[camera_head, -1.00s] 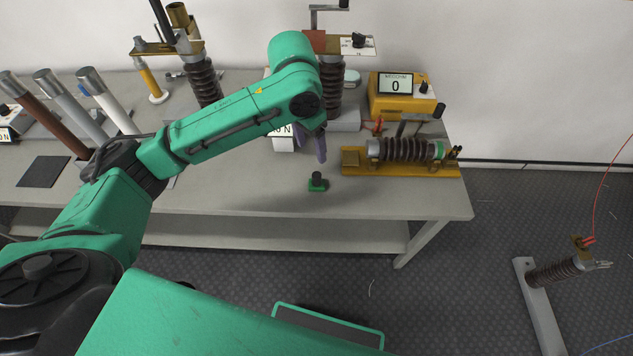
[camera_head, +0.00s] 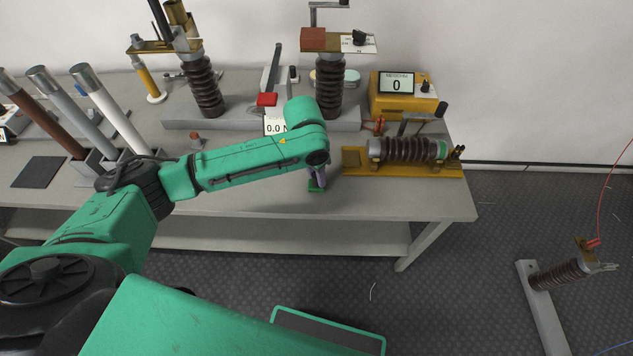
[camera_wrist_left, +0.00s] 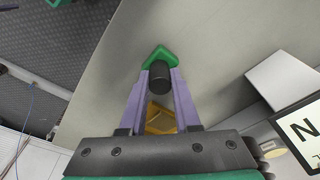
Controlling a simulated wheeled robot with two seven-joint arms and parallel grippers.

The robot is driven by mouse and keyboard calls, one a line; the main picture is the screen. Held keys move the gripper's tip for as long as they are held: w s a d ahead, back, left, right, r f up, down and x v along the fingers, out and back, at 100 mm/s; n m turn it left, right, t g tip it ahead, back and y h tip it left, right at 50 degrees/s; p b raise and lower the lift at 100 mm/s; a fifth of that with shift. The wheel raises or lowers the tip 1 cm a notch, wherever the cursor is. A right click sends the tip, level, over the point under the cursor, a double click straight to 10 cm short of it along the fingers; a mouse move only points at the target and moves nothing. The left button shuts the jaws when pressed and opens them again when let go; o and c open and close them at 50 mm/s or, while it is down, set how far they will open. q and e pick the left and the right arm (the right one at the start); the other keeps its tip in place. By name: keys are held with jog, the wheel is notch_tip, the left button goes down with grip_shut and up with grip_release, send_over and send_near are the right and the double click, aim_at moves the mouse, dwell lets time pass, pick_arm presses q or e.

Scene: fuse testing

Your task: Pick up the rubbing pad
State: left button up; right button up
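The rubbing pad (camera_head: 314,188) is a small green block with a black knob on top, on the table near its front edge. In the head view my left gripper (camera_head: 317,178) is over it and hides most of it. In the left wrist view the pad's green base (camera_wrist_left: 160,55) shows just beyond the fingertips. Its black knob sits between the two purple fingers of the left gripper (camera_wrist_left: 161,77). The fingers stand apart on either side of the knob; whether they touch it I cannot tell. My right gripper is out of view.
A yellow stand with a ribbed insulator (camera_head: 408,150) lies right of the pad. Behind are a yellow meter (camera_head: 385,105) and tall insulators on a grey base (camera_head: 347,118). A dark square mat (camera_head: 38,172) lies at the left. The grey tabletop (camera_head: 400,197) is clear near the front right.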

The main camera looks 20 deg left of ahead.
pick_arm(q)
grip_shut()
notch_tip(320, 180, up, 20)
jog(key=p, duration=0.2)
jog(key=shift+p, duration=0.4)
